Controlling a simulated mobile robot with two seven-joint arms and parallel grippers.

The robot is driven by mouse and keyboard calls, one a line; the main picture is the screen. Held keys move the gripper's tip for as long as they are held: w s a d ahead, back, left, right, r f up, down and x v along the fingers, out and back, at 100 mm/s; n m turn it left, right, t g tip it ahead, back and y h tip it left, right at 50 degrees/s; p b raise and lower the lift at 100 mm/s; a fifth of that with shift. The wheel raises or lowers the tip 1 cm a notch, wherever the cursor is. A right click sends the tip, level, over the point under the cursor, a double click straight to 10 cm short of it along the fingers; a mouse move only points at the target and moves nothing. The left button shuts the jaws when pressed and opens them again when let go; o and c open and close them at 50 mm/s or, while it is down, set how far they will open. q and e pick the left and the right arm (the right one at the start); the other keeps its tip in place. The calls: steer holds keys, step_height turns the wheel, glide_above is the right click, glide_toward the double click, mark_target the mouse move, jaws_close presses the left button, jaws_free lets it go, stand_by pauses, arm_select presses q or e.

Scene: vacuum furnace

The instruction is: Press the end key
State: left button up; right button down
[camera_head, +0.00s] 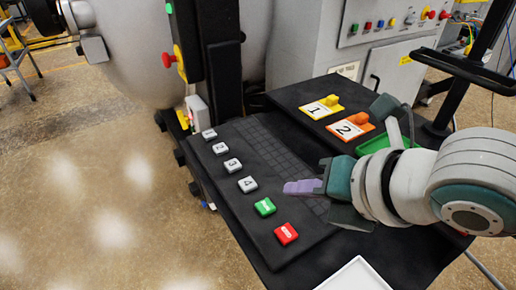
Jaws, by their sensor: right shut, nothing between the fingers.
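The end key appears to be the red key (286,234) with small white lettering at the near end of a row of keys; its text is too small to read for certain. The row sits on a black panel (243,222). A green key (265,207) is just beyond it. My right gripper (301,187) comes in from the right, shut and empty, with its purple fingertips pointing left. The fingertips appear over the panel, to the right of the green key and farther back than the red key. They are apart from the red key in the picture. My left gripper is out of view.
Several white numbered keys (233,166) continue the row toward the back. A white tray (357,277) is at the near edge. The furnace stands at the back left.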

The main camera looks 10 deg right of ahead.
steer(key=shift+a+r, duration=0.1)
steer(key=shift+a, duration=0.15)
steer(key=b, duration=0.7)
glide_above(290, 238)
step_height(290, 238, down, 7)
steer(key=shift+f, duration=0.1)
steer(key=shift+f+b, duration=0.75)
steer(key=shift+f, duration=0.1)
stand_by(0.7)
